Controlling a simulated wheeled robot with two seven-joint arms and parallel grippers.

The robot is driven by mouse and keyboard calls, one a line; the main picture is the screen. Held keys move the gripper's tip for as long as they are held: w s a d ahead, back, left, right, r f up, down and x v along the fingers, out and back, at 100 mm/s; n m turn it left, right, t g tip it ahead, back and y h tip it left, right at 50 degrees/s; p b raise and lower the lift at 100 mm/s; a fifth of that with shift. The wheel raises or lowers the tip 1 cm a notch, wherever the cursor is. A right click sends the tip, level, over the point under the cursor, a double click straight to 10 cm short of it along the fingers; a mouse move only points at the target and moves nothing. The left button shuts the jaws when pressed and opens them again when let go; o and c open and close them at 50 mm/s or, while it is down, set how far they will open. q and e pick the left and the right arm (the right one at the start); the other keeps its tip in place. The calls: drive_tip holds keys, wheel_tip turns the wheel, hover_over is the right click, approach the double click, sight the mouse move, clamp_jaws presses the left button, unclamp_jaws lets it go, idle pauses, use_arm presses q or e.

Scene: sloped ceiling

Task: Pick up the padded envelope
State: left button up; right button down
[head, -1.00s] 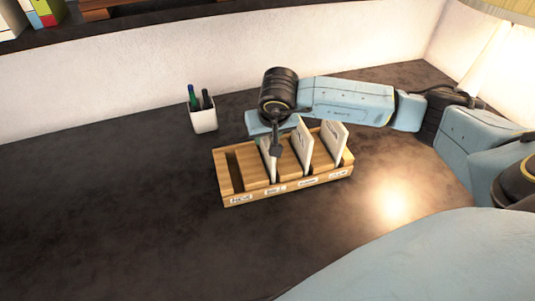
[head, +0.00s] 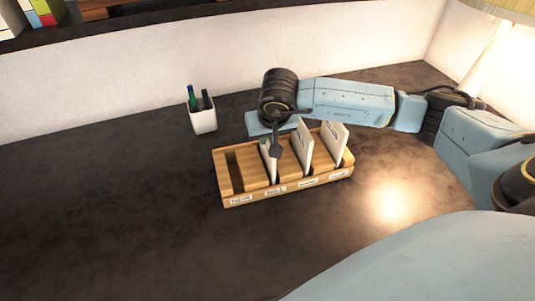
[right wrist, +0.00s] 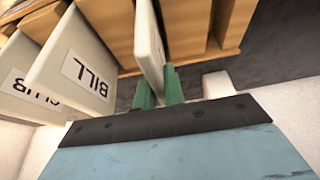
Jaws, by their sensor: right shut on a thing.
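A wooden rack (head: 232,200) with labelled slots stands on the dark desk and holds upright pale envelopes. My right gripper (head: 268,150) is over the leftmost standing envelope (head: 271,172), which is partly hidden behind it. In the right wrist view, the green fingers of my right gripper (right wrist: 159,88) are shut on the edge of this pale, thick envelope (right wrist: 149,45). No label shows on its visible side, and it still stands in the rack. My left gripper is not in view.
Two other envelopes stand to the right, the middle one (head: 302,150) and the right one (head: 334,144); the wrist view shows labels reading BILL and CLUB. A white pen cup (head: 203,120) stands behind the rack. A lit lamp (head: 497,45) is at right. The desk's left side is clear.

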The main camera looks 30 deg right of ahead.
idle(0.3)
wheel_tip(320, 180, up, 11)
drive_tip(key=shift+f+p, duration=0.2)
drive_tip(key=shift+p, duration=0.25)
